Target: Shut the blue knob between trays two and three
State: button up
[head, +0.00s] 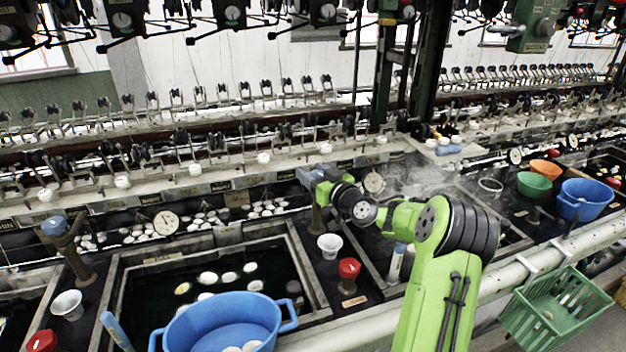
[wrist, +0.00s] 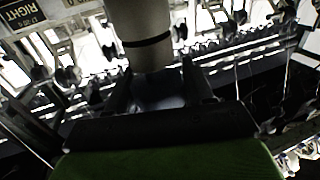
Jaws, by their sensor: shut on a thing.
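The blue knob (head: 307,177) tops a brownish upright pipe (head: 317,215) between two dark water trays. The left tray (head: 110,300) holds pale cocoons; the right tray (head: 357,243) is partly behind my arm. My gripper (head: 320,183) reaches the knob from the right and is shut on it, hiding part of it. In the wrist view my gripper (wrist: 155,88) has its two dark fingers on either side of the dim, greyish-blue knob (wrist: 160,98). The pipe (wrist: 145,35) runs away beyond the fingers. The knob's exact turn is hard to tell.
A white cup (head: 330,246) and a red knob (head: 349,268) stand below the pipe. Another blue knob (head: 54,226) is at the left. A round gauge (head: 374,182) sits just behind my gripper. A blue basin (head: 225,318) is in front.

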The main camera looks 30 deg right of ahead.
jog(key=m+h, duration=0.1)
jog(key=h, duration=0.1)
jog(key=shift+m+h+b, duration=0.3)
jog(key=shift+b, duration=0.05)
jog(key=shift+r+m+g+h+p, duration=0.15)
jog(key=shift+m+g+h+p, duration=0.25)
jog(key=shift+m+h, duration=0.6)
jog(key=shift+d+m+g+h+p, duration=0.1)
jog(key=shift+m+g+h+p, duration=0.1)
jog(key=shift+m+h+p, duration=0.45)
jog(key=shift+d+m+g+h+p, duration=0.1)
jog(key=shift+m+g+h+p, duration=0.15)
jog(key=shift+h, duration=1.1)
jog(key=shift+s+d+m+g+h+p, duration=0.1)
jog(key=shift+d+m+g+h+p, duration=0.05)
jog(key=shift+m+g+h+p, duration=0.2)
jog(key=o, duration=1)
jog(key=shift+c, duration=0.2)
